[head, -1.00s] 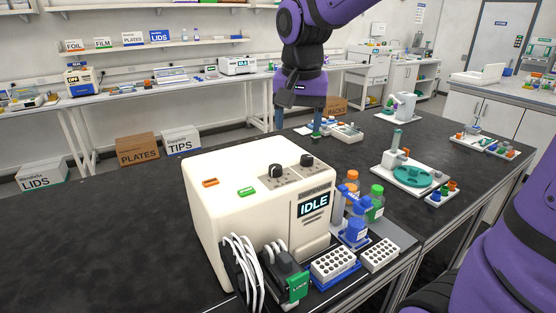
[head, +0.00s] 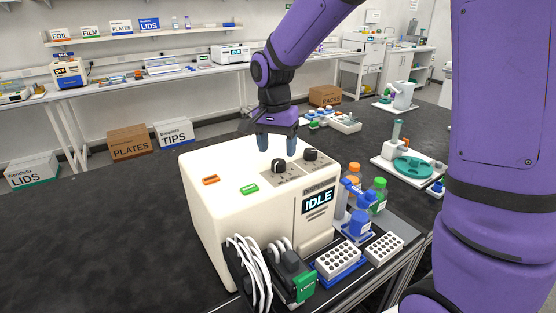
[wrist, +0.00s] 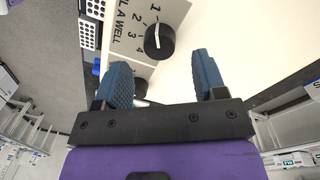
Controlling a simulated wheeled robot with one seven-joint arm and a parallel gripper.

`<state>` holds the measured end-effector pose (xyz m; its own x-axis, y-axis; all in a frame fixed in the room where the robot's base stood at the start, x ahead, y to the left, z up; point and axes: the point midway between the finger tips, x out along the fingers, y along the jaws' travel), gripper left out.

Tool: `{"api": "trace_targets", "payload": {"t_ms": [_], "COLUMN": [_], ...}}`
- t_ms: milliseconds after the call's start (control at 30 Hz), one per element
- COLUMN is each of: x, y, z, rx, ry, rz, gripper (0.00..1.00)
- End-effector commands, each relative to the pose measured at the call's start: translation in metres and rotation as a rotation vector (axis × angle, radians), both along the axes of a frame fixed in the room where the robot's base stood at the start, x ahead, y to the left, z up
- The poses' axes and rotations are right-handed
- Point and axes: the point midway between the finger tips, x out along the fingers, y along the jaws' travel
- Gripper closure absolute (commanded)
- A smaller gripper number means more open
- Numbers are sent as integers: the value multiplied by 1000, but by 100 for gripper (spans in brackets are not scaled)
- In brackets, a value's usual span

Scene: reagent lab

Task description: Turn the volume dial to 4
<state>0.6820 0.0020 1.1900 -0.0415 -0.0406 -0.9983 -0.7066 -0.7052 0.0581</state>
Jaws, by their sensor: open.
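The volume dial (head: 278,166) is a black knob on top of the cream dispenser (head: 212,190). In the wrist view the dial (wrist: 160,41) has a white pointer line, which points roughly toward the 1. The numbers 1 to 4 curve around its left side, beside lettering that reads "A WELL". My gripper (head: 277,146) is open and empty, above and just behind the dial, fingers pointing down. In the wrist view the dial lies a little beyond the fingertips (wrist: 160,66), between their lines. Contact with the dial does not show.
A second black knob (head: 310,154) stands close by at the back right; my left finger partly hides it in the wrist view. Orange (head: 211,180) and green (head: 249,189) pieces lie on the dispenser's top. Its screen reads IDLE. Bottles (head: 377,195) and tube racks (head: 338,260) stand at its right.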

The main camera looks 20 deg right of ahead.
Motion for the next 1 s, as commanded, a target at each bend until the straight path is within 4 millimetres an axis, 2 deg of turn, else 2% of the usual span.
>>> {"api": "trace_targets", "payload": {"t_ms": [100, 300, 667, 900, 1000], "x": [-1, -2, -2, -2, -2], "y": [-1, -2, -2, -2, -2], "z": [-19, -38, -42, -42, -42], "rx": [0, -1, 0, -1, -1], "ry": [3, 1, -1, -1, -1], "rz": [1, 1, 1, 1, 2], "gripper": [35, 35, 35, 85, 85]}}
